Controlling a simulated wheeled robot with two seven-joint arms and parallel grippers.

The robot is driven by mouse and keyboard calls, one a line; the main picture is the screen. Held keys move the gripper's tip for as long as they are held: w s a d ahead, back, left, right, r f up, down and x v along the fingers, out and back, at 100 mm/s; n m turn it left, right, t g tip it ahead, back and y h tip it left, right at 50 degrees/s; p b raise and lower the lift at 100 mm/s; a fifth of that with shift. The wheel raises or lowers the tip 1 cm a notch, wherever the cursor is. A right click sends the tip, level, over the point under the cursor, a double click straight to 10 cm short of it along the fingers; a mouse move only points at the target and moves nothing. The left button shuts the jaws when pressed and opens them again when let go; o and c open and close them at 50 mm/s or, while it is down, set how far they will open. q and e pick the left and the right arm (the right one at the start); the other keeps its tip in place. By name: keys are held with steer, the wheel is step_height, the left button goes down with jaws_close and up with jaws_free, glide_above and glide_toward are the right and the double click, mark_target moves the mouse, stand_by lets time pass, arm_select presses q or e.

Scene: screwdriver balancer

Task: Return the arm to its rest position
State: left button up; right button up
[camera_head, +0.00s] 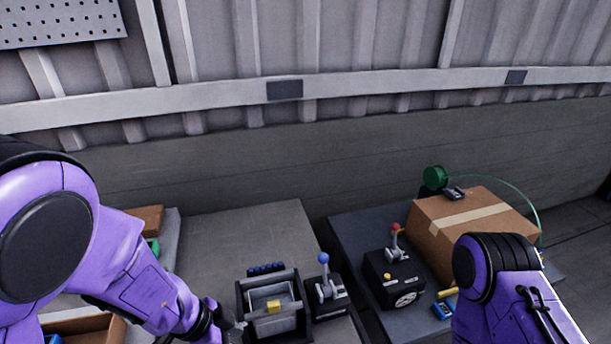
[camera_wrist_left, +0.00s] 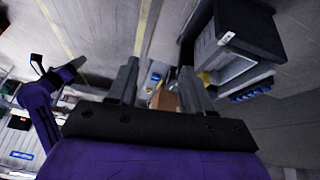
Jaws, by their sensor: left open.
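My left arm comes in from the left in the head view. Its gripper (camera_head: 232,328) is at the bottom edge, just left of a dark-framed bin (camera_head: 245,318), and only partly in frame. In the left wrist view my left gripper (camera_wrist_left: 157,76) has its two fingers well apart, with nothing between them. The bin (camera_wrist_left: 228,58) is to the right of the fingers, apart from them. My right arm shows at the lower right of the head view. Its gripper is out of frame.
A blue-knobbed lever box (camera_head: 327,299) stands right of the bin. A red-knobbed lever box (camera_head: 392,277) and a cardboard box (camera_head: 463,229) stand on the right table (camera_head: 350,236). The back of the middle table (camera_head: 240,232) is clear. Wooden trays (camera_head: 85,326) are at left.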

arm_select(q)
step_height(320, 180, down, 13)
steer(key=s+a+n+t, duration=0.3)
steer(key=n+t, duration=0.1)
steer(key=n, duration=0.9)
steer(key=s+a+f+n+g+y+b, duration=0.2)
steer(key=s+a+f+n+y, duration=0.6)
steer(key=s+a, duration=0.5)
step_height(320, 180, down, 12)
steer(key=m+b, duration=0.1)
steer(key=b, duration=1.1)
steer(key=shift+w+f+y, duration=0.15)
steer(key=shift+w+y, duration=0.1)
steer(key=shift+y, duration=0.05)
arm_select(e)
step_height(320, 180, down, 14)
steer(key=shift+w+f, duration=0.2)
